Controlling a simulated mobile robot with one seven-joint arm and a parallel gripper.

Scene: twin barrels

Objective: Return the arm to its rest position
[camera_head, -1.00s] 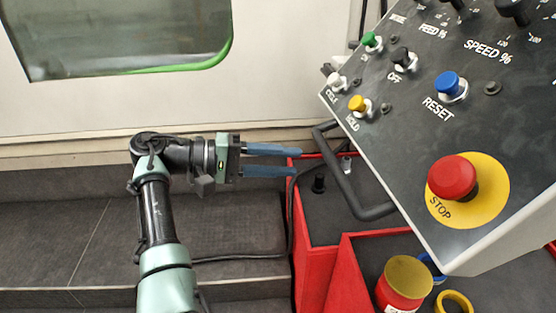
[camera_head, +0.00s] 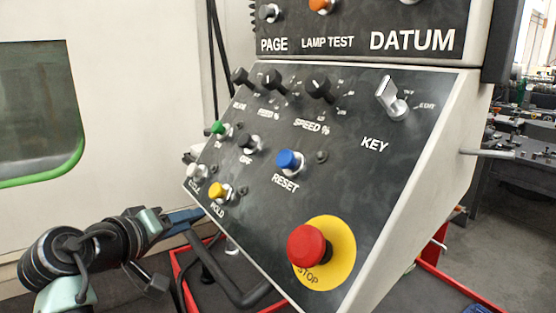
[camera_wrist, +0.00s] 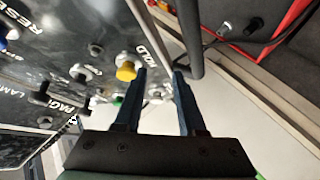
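My gripper (camera_head: 184,217) is at the lower left of the head view, beside the lower left edge of the control panel (camera_head: 250,195). In the wrist view its two blue fingers (camera_wrist: 160,76) are apart, with nothing visible held between them. The yellow HOLD button (camera_wrist: 126,71) shows just beyond the left fingertip in the wrist view. My fingers are partly hidden in the head view, and I cannot tell whether they touch the panel or its bar handle.
A dark bar handle (camera_head: 228,272) runs below the panel's lower left edge. The red STOP button (camera_head: 309,245) and blue RESET button (camera_head: 288,161) stick out of the panel. A pale machine wall (camera_head: 130,110) stands behind my arm.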

